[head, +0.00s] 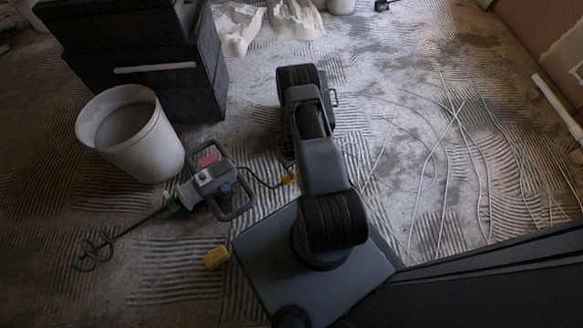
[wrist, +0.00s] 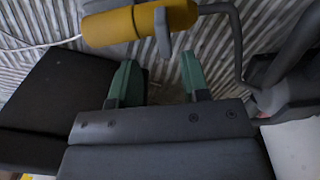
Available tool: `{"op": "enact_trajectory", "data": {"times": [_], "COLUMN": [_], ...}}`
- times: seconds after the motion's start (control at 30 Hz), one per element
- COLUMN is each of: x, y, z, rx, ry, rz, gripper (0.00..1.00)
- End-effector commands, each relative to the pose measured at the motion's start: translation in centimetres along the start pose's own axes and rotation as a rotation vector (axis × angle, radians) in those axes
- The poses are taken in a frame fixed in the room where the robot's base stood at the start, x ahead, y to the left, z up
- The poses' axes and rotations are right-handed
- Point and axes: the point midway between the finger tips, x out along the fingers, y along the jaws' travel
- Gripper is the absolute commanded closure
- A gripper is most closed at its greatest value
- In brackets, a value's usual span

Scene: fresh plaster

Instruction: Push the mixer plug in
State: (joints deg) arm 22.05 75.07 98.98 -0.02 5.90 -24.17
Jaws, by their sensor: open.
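The mixer (head: 212,180), with a grey frame handle and a spiral paddle, lies on the floor left of my arm in the head view. Its dark cable runs right to a small yellow-orange plug (head: 289,178) beside my arm. In the wrist view the orange plug (wrist: 178,15), with a dark cable at its right, lies in line with a yellow connector (wrist: 108,27), with a pale cable at its left.
A white bucket (head: 150,150) and dark stacked boxes (head: 150,55) stand at the left. A yellow block (head: 215,257) lies near my base. Pale cables (head: 440,140) loop over the ridged floor at the right, which is otherwise mostly open. White bags (head: 240,28) lie at the back.

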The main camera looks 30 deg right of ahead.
Motion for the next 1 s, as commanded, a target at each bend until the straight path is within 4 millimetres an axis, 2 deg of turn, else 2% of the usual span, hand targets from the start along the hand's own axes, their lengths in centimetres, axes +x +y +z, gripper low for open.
{"op": "enact_trajectory", "data": {"times": [0.03,0.1,0.4,1.0], "x": [-1.6,-2.9,-6.3,-6.8], "y": [0.1,0.1,0.1,0.0], "z": [-0.1,-0.1,0.0,0.0], "rx": [0.0,0.0,0.0,0.0], "ry": [0.002,0.002,0.001,0.001], "rz": [0.001,0.001,0.001,0.0], "gripper": [0.57,0.57,0.57,0.57]}}
